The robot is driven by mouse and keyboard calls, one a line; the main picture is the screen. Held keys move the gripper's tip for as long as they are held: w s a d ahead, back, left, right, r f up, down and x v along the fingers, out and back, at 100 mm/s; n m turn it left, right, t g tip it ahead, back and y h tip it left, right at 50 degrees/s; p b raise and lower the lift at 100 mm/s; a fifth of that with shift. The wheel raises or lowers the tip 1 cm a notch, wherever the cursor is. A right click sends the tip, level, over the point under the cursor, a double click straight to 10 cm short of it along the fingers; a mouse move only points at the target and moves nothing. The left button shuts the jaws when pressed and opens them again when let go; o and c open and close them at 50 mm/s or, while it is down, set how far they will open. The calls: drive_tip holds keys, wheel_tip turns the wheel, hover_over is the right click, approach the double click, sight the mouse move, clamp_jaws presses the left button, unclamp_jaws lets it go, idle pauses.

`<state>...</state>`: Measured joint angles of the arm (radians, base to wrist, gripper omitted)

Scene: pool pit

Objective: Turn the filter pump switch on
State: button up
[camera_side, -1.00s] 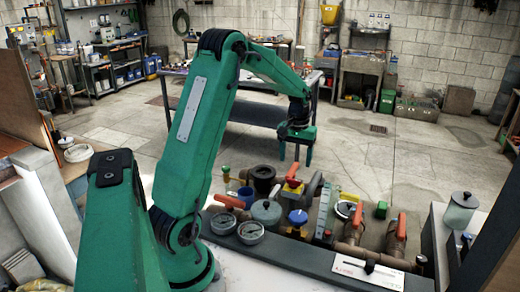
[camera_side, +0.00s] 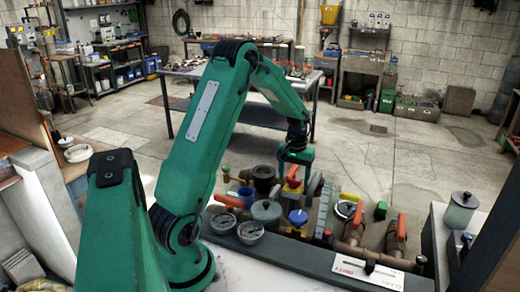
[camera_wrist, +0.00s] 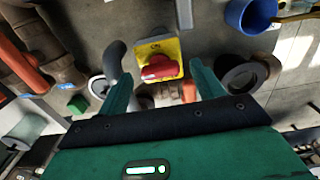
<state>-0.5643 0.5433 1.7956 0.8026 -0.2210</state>
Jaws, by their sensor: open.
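The switch is a red rotary knob on a yellow plate. In the wrist view the red knob (camera_wrist: 158,68) lies ahead of my fingers, between their lines, with the yellow plate (camera_wrist: 156,45) around it. My gripper (camera_wrist: 162,85) is open, with one green finger on each side of the knob and nothing held. I cannot tell whether the fingertips touch the knob. The knob's lower part is partly hidden in the side view.
A dark round pipe fitting (camera_side: 264,180) and a blue cup (camera_side: 246,196) stand left of the switch. A grey pipe (camera_wrist: 112,60) bends close beside the plate. Orange-handled valves (camera_side: 401,228) stand to the right, and two gauges (camera_side: 250,231) are in front.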

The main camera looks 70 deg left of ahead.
drive_tip(key=shift+f, duration=0.35)
drive_tip(key=shift+c, duration=0.2)
drive_tip(key=c, duration=0.9)
drive_tip(key=shift+c, duration=0.2)
